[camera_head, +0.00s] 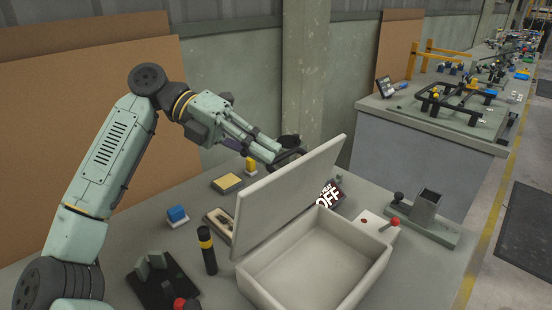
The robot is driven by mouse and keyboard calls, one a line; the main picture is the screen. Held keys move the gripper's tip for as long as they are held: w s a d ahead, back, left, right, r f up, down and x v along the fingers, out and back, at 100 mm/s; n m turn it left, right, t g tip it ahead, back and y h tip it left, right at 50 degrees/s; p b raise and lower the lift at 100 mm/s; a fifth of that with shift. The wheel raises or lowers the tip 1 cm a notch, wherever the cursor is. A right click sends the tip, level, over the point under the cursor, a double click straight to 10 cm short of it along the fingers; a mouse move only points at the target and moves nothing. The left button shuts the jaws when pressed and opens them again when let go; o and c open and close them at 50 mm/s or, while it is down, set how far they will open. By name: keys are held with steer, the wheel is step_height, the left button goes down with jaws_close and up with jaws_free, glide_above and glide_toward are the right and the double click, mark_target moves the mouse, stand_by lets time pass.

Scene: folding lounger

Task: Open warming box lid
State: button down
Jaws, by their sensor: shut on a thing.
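The warming box (318,272) is a pale, empty-looking open-topped box at the front middle of the bench. Its lid (290,198) stands raised and tilted up along the box's left side, so the inside shows. My gripper (290,157) is at the upper, far part of the lid, on its left side. It is shut on the lid; the fingertips are partly hidden, and the exact grip point is hard to see.
A red-knobbed lever (395,222) and a grey fixture (424,215) are to the right.

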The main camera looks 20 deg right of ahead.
steer(key=shift+w+a+f+n+g+h, duration=0.15)
steer(key=shift+w+a+f+g+h, duration=0.2)
steer(key=shift+w, duration=0.45)
steer(key=shift+w+a+f+n+g+h, duration=0.1)
steer(key=shift+w+a+f+n+g, duration=0.1)
steer(key=shift+w+g, duration=0.45)
steer(key=shift+w+a+f+n+g+h, duration=0.2)
steer(key=shift+w+a+f+h, duration=0.1)
steer(key=shift+w, duration=0.65)
steer(key=c, duration=1.8)
jaws_free()
steer(key=shift+o, duration=0.6)
steer(key=shift+r, duration=0.1)
steer(key=shift+r, duration=0.15)
step_height(320, 180, up, 10)
